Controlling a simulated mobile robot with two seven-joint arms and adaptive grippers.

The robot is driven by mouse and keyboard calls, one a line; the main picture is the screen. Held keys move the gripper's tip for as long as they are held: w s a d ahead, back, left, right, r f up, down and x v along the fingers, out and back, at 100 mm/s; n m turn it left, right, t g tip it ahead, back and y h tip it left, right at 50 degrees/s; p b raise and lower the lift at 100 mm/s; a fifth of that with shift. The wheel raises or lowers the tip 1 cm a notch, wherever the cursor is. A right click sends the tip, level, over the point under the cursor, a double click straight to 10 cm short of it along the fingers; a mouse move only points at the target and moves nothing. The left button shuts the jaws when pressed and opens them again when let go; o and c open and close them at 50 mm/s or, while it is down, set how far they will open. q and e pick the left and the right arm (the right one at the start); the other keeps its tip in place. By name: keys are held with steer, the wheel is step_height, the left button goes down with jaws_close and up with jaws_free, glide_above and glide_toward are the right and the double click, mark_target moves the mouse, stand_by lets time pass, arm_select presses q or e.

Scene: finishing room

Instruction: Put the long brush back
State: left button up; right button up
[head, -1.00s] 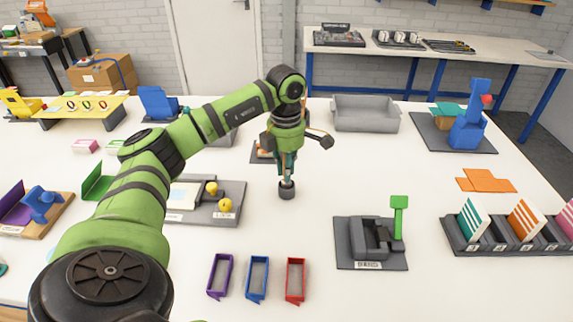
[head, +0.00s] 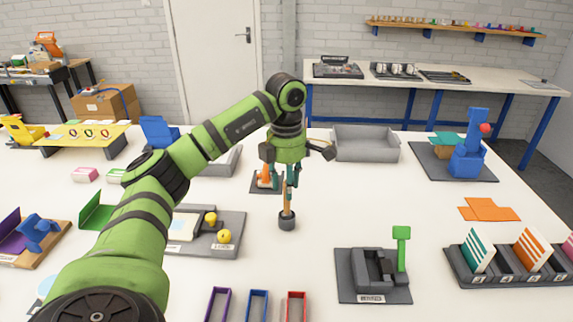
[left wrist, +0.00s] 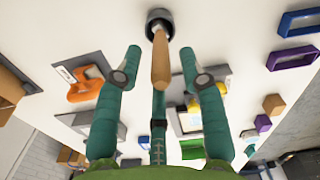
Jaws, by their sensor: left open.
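The long brush (head: 287,199) has a light wooden handle and stands nearly upright in a small dark round pot (head: 287,223) on the white table. In the left wrist view the handle (left wrist: 161,62) points toward me from the pot (left wrist: 159,20); its bristle end is hidden in the pot. My left gripper (head: 284,183) is open above the pot, at the top of the handle. Its teal fingers (left wrist: 160,62) show on both sides of the handle in the left wrist view, with gaps to it. My right gripper is not in view.
A dark board with yellow knobs (head: 240,220) lies left of the pot. An orange tool (head: 264,176) stands behind it. A grey fixture with a green lever (head: 372,275) is at front right, a grey bin (head: 365,145) at the back. The table right of the pot is clear.

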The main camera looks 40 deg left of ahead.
arm_select(q)
step_height(320, 180, up, 7)
steer(key=shift+r+p, duration=0.15)
steer(key=shift+p, duration=0.75)
